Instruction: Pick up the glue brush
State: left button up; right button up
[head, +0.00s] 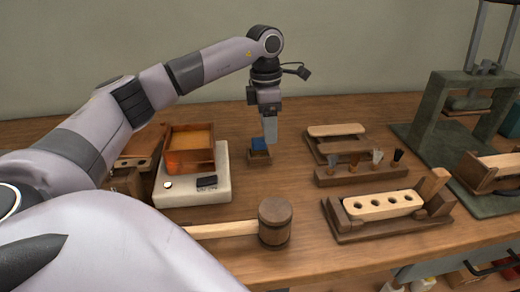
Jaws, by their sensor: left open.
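My left gripper (270,138) points straight down over the middle back of the bench. It is open, its fingers close above a small wooden holder (260,157) with a blue piece (259,144) in it. The fingers partly cover the blue piece, and I cannot tell whether they touch it. No thing shows clearly as the glue brush; the blue piece may be part of it. To the right, a wooden rack (362,174) holds several small upright tufts of different colours, the rightmost one dark (398,156). My right gripper is out of view.
A wooden box (190,141) stands on a white scale (222,188) left of the gripper. A mallet (275,222) lies in front. A drilled block (384,205) sits in a fixture at right. A green press (450,110) stands at back right.

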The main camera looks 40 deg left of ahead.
aim_at(259, 139)
pick_arm(q)
jog(key=a, duration=0.3)
jog(key=shift+w+r+y, duration=0.1)
jog(key=shift+r+y, duration=0.15)
jog(key=shift+y, duration=0.15)
jog(key=shift+a+f, duration=0.1)
jog(key=shift+f, duration=0.3)
jog(key=f, duration=0.4)
jog(key=f+b, duration=0.1)
jog(key=f, duration=0.1)
jog(key=shift+s, duration=0.25)
jog(key=shift+r, duration=0.1)
jog(key=c, duration=1)
